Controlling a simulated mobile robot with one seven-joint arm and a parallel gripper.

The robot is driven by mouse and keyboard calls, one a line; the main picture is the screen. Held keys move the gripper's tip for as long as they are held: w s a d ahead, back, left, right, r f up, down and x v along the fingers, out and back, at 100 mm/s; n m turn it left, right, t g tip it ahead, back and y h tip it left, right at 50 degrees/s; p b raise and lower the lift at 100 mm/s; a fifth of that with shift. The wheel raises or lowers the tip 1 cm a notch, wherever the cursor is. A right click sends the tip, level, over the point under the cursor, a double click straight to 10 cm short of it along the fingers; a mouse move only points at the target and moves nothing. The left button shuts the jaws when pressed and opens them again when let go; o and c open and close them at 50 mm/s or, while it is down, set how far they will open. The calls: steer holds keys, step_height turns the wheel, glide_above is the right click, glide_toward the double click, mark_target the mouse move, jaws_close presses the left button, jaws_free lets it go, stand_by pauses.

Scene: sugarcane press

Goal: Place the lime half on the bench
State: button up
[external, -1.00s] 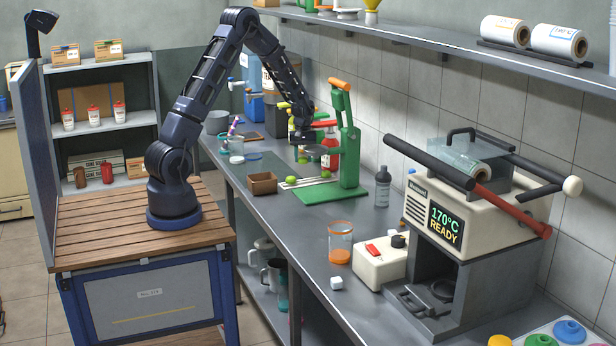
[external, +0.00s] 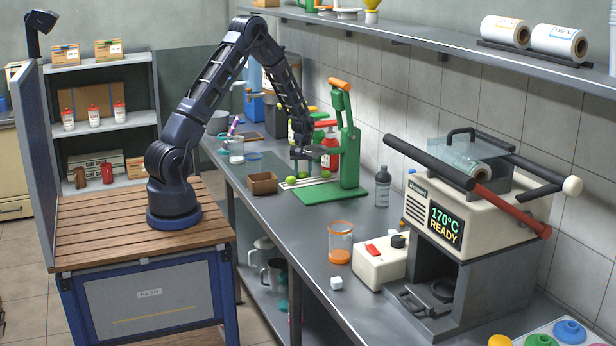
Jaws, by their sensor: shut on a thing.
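My gripper (external: 301,165) is low over the bench (external: 270,215), left of the green press (external: 348,160). It is shut on a small green lime half (external: 303,174), which shows just under the fingertips. I cannot tell whether this piece touches the surface below. Another green lime piece (external: 291,180) lies just to its left on a pale slatted strip (external: 312,181). A third green piece (external: 326,174) shows to the right, by the press.
A brown open box (external: 263,183) stands left of the gripper. A red bottle (external: 330,150) is behind it and a grey bottle (external: 382,187) is right of the press. The bench in front of the box is clear. A glass with orange contents (external: 340,243) stands nearer.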

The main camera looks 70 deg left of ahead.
steer(key=o, duration=1)
steer(key=shift+f, duration=0.1)
steer(key=shift+o, duration=0.2)
step_height(320, 180, up, 13)
steer(key=s+d+r+m+t, duration=0.1)
steer(key=s+d+r+m, duration=0.3)
steer(key=d+r, duration=0.6)
steer(key=s+d+r+m+t, duration=0.15)
steer(key=s+d+r, duration=0.35)
steer(key=s+r, duration=0.5)
steer(key=s+d+r+m, duration=0.2)
steer(key=s+d, duration=0.1)
steer(key=s, duration=0.4)
steer(key=s+d+r+m+t, duration=0.1)
steer(key=s+d+r+m, duration=0.1)
steer(key=s, duration=0.5)
steer(key=s+d+r+m+t, duration=0.1)
steer(key=s+d+m, duration=0.3)
steer(key=s, duration=0.4)
steer(key=shift+d+r, duration=0.6)
steer(key=shift+d, duration=0.1)
